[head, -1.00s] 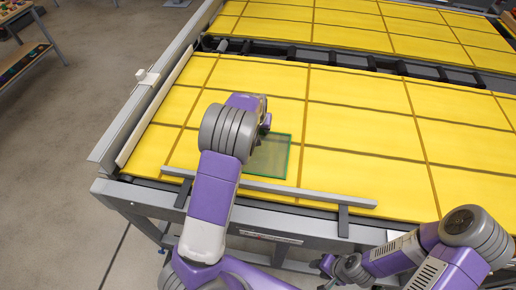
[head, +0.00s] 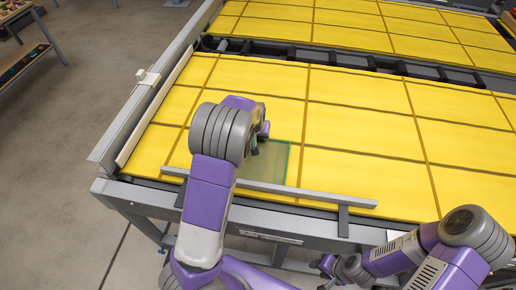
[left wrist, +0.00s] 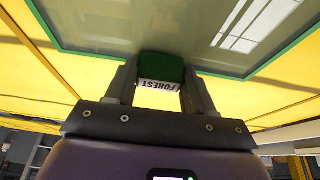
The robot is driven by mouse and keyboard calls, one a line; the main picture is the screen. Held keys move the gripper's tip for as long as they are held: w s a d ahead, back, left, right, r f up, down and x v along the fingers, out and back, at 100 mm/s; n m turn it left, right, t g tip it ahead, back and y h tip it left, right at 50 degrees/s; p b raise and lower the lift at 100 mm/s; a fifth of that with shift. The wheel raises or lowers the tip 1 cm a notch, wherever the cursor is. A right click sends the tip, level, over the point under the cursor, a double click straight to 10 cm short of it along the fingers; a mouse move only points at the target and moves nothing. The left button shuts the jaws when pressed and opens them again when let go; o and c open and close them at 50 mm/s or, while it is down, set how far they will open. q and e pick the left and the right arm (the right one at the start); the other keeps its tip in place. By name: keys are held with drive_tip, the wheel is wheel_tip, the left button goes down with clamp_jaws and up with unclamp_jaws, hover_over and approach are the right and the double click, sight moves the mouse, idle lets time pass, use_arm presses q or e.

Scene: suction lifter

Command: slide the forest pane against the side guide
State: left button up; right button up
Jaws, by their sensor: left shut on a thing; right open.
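The forest pane (head: 273,166), a clear sheet with a green edge, lies flat on the yellow table near its front; my left arm hides its left part. The side guide appears to be the long rail with a pale inner strip (head: 152,112) on the table's left; a yellow gap lies between it and my arm. My left gripper (head: 259,139) is over the pane. In the left wrist view it (left wrist: 161,75) is shut on a green block labelled FOREST (left wrist: 160,68), at the pane (left wrist: 190,30). My right gripper (head: 325,275) is open, low in front of the table.
A grey bar (head: 310,196) on brackets runs along the table's front, close to the pane's near edge. A white block (head: 147,77) sits on the left rail. The yellow surface right of the pane (head: 360,170) is clear.

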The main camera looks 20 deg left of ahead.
use_arm(q)
drive_tip(key=shift+s, duration=0.1)
drive_tip(key=o, duration=1.5)
drive_tip(key=shift+p+v, duration=0.65)
drive_tip(key=shift+v, duration=3.15)
